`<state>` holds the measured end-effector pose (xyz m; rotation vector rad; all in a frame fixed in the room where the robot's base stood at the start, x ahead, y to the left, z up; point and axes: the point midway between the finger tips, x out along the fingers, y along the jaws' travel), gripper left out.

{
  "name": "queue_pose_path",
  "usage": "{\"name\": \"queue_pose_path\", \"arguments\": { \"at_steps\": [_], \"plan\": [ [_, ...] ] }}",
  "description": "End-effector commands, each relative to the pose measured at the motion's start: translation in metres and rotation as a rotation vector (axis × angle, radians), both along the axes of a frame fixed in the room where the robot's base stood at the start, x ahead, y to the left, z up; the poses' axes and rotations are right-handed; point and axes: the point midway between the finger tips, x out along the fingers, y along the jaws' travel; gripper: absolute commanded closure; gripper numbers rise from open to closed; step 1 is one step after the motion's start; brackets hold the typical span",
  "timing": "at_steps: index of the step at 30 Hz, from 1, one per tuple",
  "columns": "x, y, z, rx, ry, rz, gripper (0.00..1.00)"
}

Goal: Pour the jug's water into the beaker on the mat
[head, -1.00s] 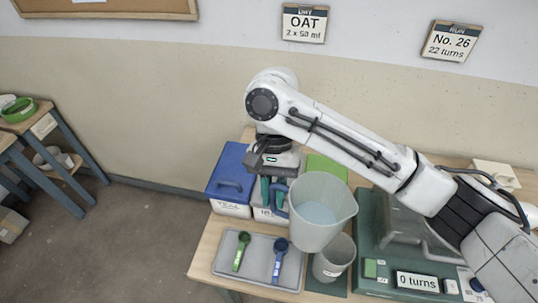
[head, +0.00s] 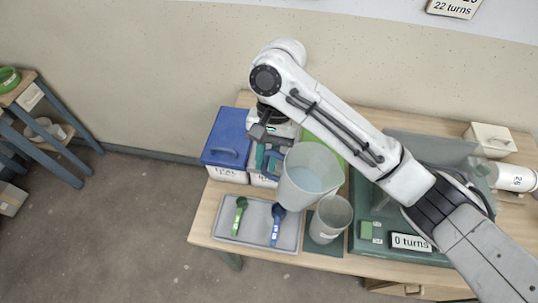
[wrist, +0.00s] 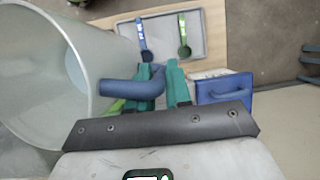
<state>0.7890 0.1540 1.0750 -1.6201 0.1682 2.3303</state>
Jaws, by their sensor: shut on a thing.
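The jug (head: 311,174) is a large translucent vessel with pale bluish water showing inside. My gripper (wrist: 158,85) is shut on its blue handle (wrist: 128,86), with teal fingers on both sides of it. The jug is held above the table, close to upright, and fills the left of the wrist view (wrist: 40,80). The beaker (head: 330,221) is a smaller translucent cup standing upright on the dark green mat (head: 322,247). In the head view the jug appears just above and left of the beaker, and its lower edge comes close to the beaker's rim.
A grey tray (head: 225,233) holds a green scoop (head: 239,215) and a blue scoop (head: 277,225) left of the mat. A blue-lidded box (head: 226,140) stands behind it. A green machine with a "0 turns" sign (head: 411,242) stands to the right. A white box (head: 490,138) stands at the back right.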

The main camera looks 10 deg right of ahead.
Motion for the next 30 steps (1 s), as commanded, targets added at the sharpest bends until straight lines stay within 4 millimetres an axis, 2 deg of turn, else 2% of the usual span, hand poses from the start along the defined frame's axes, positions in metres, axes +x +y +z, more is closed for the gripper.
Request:
{"name": "queue_pose_path", "arguments": {
  "at_steps": [6, 16, 30],
  "plan": [
    [0.0, 0.003, -0.005, 0.15, -0.079, -0.003, 1.0],
    [0.002, 0.001, -0.015, 0.248, -0.143, -0.001, 1.0],
    [-0.001, -0.004, -0.009, 0.396, -0.227, -0.002, 1.0]
  ]
}}
